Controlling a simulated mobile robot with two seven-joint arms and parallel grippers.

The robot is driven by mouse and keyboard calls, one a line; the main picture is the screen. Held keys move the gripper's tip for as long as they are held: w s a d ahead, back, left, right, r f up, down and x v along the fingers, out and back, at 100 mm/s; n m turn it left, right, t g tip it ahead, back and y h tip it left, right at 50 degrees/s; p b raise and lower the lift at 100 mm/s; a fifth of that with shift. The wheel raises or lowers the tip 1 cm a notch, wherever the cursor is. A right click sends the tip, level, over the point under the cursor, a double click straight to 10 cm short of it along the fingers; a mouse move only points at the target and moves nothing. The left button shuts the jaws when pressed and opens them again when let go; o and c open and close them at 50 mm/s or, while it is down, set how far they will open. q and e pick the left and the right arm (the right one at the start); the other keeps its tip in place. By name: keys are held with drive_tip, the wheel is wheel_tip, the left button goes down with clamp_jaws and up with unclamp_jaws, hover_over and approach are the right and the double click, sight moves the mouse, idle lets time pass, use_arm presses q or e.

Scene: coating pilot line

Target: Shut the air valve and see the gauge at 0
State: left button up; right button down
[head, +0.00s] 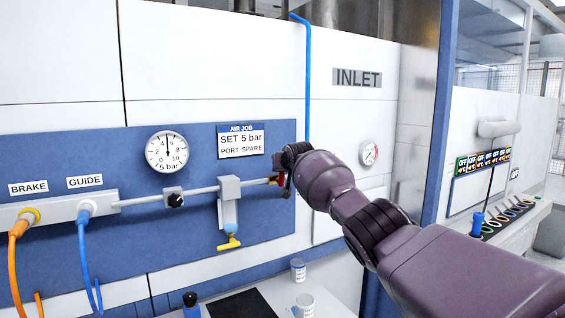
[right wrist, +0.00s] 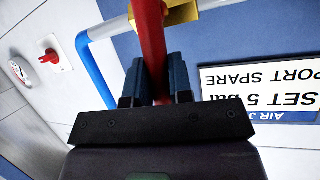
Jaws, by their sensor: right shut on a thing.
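The air valve is a brass body (right wrist: 180,14) with a red lever (right wrist: 152,45), on the grey air pipe (head: 250,183) near its right end. In the right wrist view the lever stands across the pipe. My right gripper (right wrist: 155,85) is shut on the lever, one dark finger on each side. In the head view my wrist hides most of the lever and valve. The round white gauge (head: 167,152) above the pipe has its black needle straight up, between 4 and 6. My left gripper is out of view.
A sign (head: 241,141) reads SET 5 bar, PORT SPARE. A blue hose (head: 307,80) runs up the wall. A yellow-handled drain (head: 229,241) hangs below the pipe. Orange (head: 18,260) and blue (head: 83,255) hoses hang at left. A second gauge (head: 369,153) is at right.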

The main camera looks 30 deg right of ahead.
drive_tip(key=shift+a+n+h+p, duration=0.25)
drive_tip(key=shift+n+h+p, duration=0.1)
drive_tip(key=shift+n+h, duration=0.05)
idle(0.4)
drive_tip(key=c, duration=1)
unclamp_jaws()
drive_tip(key=shift+s+r, duration=0.1)
drive_tip(key=shift+s, duration=0.05)
drive_tip(key=b+v, duration=0.1)
drive_tip(key=v, duration=0.9)
drive_tip(key=shift+s+b, duration=0.3)
drive_tip(key=shift+b, duration=0.1)
